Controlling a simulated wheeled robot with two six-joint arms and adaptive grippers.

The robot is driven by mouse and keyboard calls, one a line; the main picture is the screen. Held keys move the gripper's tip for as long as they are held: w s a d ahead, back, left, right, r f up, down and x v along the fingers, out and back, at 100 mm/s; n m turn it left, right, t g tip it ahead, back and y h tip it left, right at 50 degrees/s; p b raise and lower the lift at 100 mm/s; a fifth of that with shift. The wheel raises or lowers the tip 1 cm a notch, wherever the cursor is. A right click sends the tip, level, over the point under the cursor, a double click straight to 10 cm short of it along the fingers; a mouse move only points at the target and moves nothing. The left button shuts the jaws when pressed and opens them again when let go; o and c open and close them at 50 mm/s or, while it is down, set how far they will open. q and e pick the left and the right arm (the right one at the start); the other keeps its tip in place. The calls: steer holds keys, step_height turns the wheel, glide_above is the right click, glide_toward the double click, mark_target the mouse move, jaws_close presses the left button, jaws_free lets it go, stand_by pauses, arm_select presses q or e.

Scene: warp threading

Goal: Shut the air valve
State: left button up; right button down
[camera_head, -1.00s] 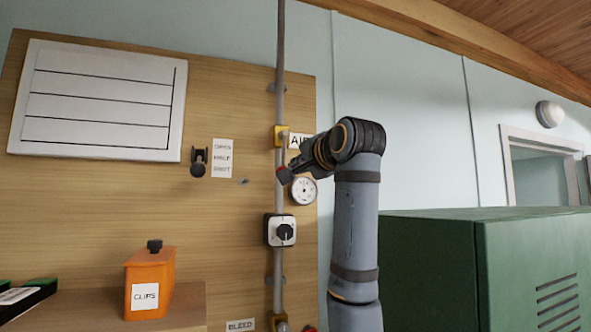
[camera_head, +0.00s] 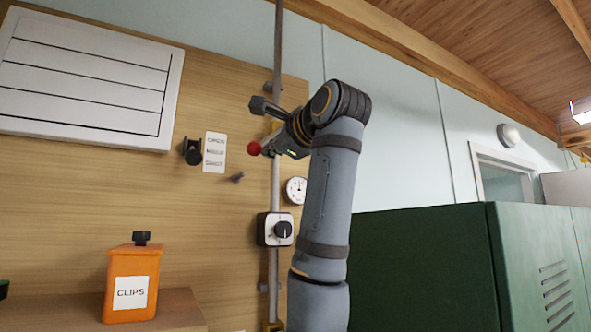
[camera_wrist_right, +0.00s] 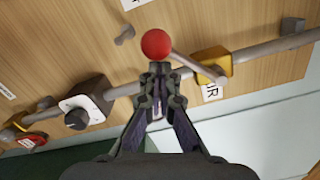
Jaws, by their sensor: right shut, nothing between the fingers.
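The air valve is a yellow body (camera_wrist_right: 212,65) on a grey vertical pipe, with a lever ending in a red ball (camera_head: 254,148). In the head view the ball lies left of the pipe, and the lever is slanted across from the pipe line. My right gripper (camera_head: 274,147) is shut and empty, its tips right at the red ball. In the right wrist view the ball (camera_wrist_right: 156,44) sits just beyond the closed fingertips (camera_wrist_right: 156,74), not between them; contact is unclear. My right gripper partly hides the valve in the head view. My left gripper is out of view.
A gauge (camera_head: 295,190) and a black rotary knob (camera_head: 283,230) sit lower by the pipe. A card (camera_head: 214,152) with several lines of lettering hangs left of it. An orange CLIPS container (camera_head: 132,284) stands on a ledge. A green cabinet (camera_head: 420,265) stands right.

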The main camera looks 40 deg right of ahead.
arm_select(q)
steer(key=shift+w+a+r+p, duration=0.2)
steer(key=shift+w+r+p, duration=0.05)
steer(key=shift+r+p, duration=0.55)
arm_select(e)
steer(key=shift+w+a+r+m, duration=0.15)
steer(key=shift+a+r+m, duration=0.7)
steer(key=shift+r+m, duration=0.35)
steer(key=shift+w+a+r+m, duration=0.15)
steer(key=shift+a+r+m, duration=0.7)
steer(key=shift+r+m, duration=0.35)
